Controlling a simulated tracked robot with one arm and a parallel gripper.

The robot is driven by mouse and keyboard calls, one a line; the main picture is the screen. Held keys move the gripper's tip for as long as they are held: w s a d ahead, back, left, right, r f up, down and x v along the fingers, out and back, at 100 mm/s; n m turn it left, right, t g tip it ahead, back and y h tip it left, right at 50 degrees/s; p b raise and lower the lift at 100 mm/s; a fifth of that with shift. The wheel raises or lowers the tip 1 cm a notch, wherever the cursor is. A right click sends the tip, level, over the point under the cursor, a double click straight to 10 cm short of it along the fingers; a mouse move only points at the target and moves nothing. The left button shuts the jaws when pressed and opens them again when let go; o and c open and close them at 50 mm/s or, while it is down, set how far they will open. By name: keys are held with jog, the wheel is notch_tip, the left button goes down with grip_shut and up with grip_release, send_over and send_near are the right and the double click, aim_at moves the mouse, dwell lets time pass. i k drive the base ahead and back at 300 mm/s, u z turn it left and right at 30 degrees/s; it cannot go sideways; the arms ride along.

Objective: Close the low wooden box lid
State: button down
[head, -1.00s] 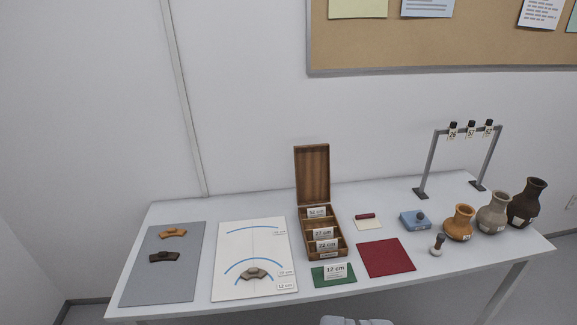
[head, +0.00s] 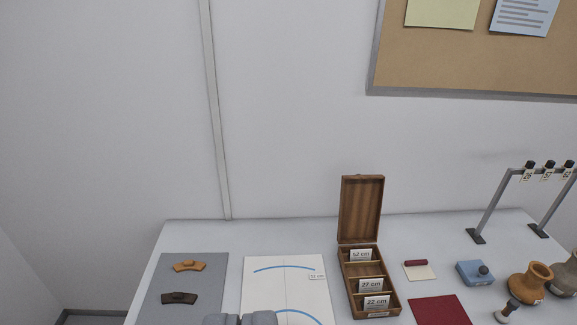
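The low wooden box (head: 350,301) stands on the table, right of the white chart sheet. Its lid (head: 361,209) is open and stands upright at the box's back edge. Inside are compartments with cards marked 52 cm or similar (head: 361,255), 27 cm (head: 371,285) and 22 cm (head: 376,302). My gripper (head: 241,319) shows as grey parts at the bottom edge, over the front of the chart sheet and left of the box. Its fingertips are cut off or not clear, and it is apart from the box.
The chart sheet (head: 262,291) and a grey mat (head: 213,290) with two sherds lie to the left. A red mat (head: 440,311), a small brush-like item (head: 416,264), a blue box (head: 475,273), vases (head: 530,280) and a tag stand (head: 494,207) are to the right. The wall is behind.

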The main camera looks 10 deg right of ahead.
aim_at(362, 196)
jog(key=z, duration=0.05)
jog(key=i, duration=1.5)
jog(key=z, duration=0.6)
